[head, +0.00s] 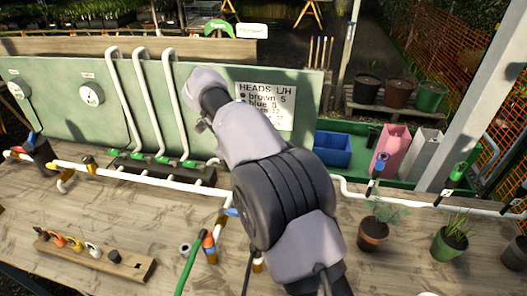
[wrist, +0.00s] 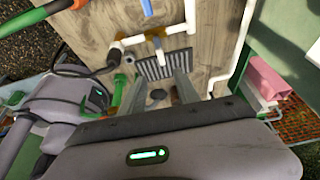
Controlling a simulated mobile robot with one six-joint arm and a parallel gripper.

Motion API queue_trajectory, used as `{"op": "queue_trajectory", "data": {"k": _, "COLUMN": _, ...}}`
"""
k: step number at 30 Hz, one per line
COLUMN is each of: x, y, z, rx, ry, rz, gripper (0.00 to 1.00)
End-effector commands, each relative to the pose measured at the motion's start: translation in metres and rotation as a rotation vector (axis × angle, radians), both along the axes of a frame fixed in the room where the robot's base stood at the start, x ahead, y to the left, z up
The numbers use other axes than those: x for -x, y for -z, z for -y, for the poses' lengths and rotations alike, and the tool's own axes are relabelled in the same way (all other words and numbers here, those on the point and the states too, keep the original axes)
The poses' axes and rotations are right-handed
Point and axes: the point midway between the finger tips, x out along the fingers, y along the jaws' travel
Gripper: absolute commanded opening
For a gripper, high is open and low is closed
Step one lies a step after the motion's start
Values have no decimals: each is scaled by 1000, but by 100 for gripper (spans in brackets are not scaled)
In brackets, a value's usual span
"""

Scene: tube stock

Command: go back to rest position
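My gripper (wrist: 161,92) shows in the wrist view with its two grey fingers apart and nothing visibly held between them. The wooden bench (wrist: 185,55) lies beyond the fingertips, with a dark grated strip (wrist: 165,66) and white pipe (wrist: 180,30) on it. A small dark round thing shows between the fingers; I cannot tell how far it is from them. In the head view my arm rises across the middle of the bench (head: 120,220), and my gripper cannot be made out there.
A green panel (head: 60,120) with gauges stands behind the bench. White pipes (head: 125,176) run across it. A wooden block with coloured heads (head: 95,256) lies front left. Potted plants (head: 373,235) stand right, near blue (head: 332,148) and pink (head: 391,148) bins.

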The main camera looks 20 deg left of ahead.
Motion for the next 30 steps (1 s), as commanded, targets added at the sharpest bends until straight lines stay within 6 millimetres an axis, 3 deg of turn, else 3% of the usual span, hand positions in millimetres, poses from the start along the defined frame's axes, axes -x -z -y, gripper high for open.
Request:
{"op": "queue_trajectory", "data": {"k": 3, "x": -1, "y": -4, "z": 5, "rx": -8, "ry": -12, "rz": -4, "gripper": 38}}
{"op": "queue_trajectory", "data": {"k": 5, "x": -2, "y": -17, "z": 22, "rx": -34, "ry": -62, "rz": -23, "gripper": 38}}
{"op": "queue_trajectory", "data": {"k": 8, "x": 6, "y": -53, "z": 82, "rx": -130, "ry": -250, "rz": -72, "gripper": 38}}
{"op": "queue_trajectory", "data": {"k": 9, "x": 17, "y": -67, "z": 112, "rx": -180, "ry": -352, "rz": -80, "gripper": 38}}
{"op": "queue_trajectory", "data": {"k": 11, "x": 43, "y": -81, "z": 154, "rx": -247, "ry": -503, "rz": -70, "gripper": 38}}
{"op": "queue_trajectory", "data": {"k": 12, "x": 64, "y": -86, "z": 179, "rx": -283, "ry": -603, "rz": -50, "gripper": 38}}
{"op": "queue_trajectory", "data": {"k": 16, "x": 142, "y": -75, "z": 238, "rx": -331, "ry": -890, "rz": 81, "gripper": 38}}
{"op": "queue_trajectory", "data": {"k": 18, "x": 178, "y": -57, "z": 255, "rx": -309, "ry": -1006, "rz": 164, "gripper": 38}}
{"op": "queue_trajectory", "data": {"k": 22, "x": 219, "y": -24, "z": 270, "rx": -236, "ry": -1139, "rz": 273, "gripper": 38}}
{"op": "queue_trajectory", "data": {"k": 25, "x": 231, "y": -11, "z": 274, "rx": -198, "ry": -1181, "rz": 309, "gripper": 38}}
{"op": "queue_trajectory", "data": {"k": 30, "x": 233, "y": -8, "z": 275, "rx": -188, "ry": -1191, "rz": 315, "gripper": 38}}
